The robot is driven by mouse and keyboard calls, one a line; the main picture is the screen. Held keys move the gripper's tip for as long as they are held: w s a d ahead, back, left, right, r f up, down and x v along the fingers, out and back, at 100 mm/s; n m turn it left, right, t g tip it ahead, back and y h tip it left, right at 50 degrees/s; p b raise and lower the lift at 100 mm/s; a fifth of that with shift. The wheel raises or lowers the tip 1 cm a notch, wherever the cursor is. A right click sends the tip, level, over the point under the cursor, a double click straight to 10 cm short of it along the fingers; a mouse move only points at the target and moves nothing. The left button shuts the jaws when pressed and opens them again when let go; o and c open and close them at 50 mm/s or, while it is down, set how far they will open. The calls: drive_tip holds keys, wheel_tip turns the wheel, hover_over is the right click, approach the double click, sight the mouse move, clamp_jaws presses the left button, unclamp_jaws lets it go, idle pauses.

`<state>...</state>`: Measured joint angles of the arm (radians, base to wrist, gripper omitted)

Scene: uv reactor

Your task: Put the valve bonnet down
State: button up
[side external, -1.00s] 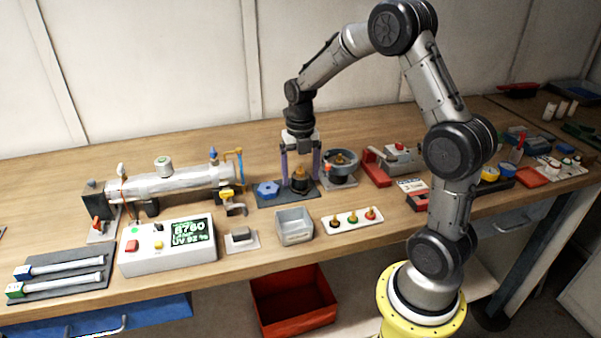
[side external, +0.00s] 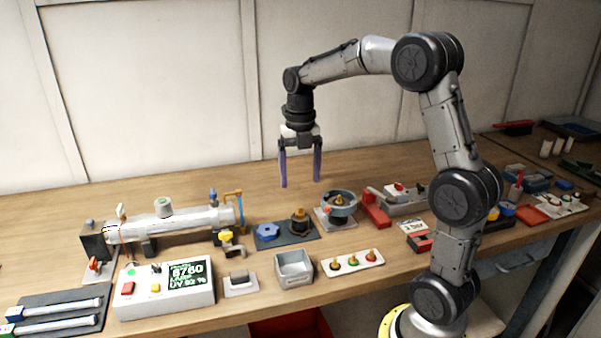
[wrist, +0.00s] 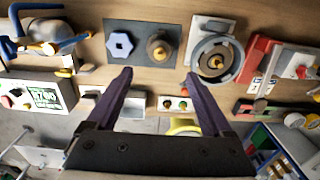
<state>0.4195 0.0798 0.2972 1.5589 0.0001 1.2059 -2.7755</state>
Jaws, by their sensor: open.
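The valve bonnet (side external: 299,222), a dark round piece with a brass-coloured top, stands upright on a dark grey mat (side external: 284,237). In the wrist view the bonnet (wrist: 159,47) shows beyond the fingertips, beside a blue knob. My gripper (side external: 300,184) is open and empty, with its purple fingers pointing down well above the mat. In the wrist view my gripper (wrist: 158,74) has its two fingers wide apart with nothing between them. The bonnet is clear of both fingers.
The blue knob (side external: 267,231) lies left of the bonnet on the same mat. A grey round valve body (side external: 338,205) with an orange-brown centre stands to the right. A grey open bin (side external: 293,269) and a white tray with coloured plugs (side external: 352,263) lie in front. The reactor tube (side external: 180,220) is at left.

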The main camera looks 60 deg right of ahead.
drive_tip(key=s+a+r+m+t, duration=0.3)
drive_tip(key=s+a+r+m, duration=0.2)
drive_tip(key=s+a+m, duration=0.45)
drive_tip(key=s+a+f+m+t, duration=0.1)
drive_tip(key=s+a+m, duration=0.2)
drive_tip(key=s+m, duration=0.2)
drive_tip(key=s+a+f+m+t, duration=0.1)
drive_tip(key=s+a+m, duration=0.2)
drive_tip(key=m, duration=0.9)
drive_tip(key=shift+s+a+f+t, duration=0.2)
drive_tip(key=shift+s+f+t, duration=0.15)
drive_tip(key=shift+s, duration=0.55)
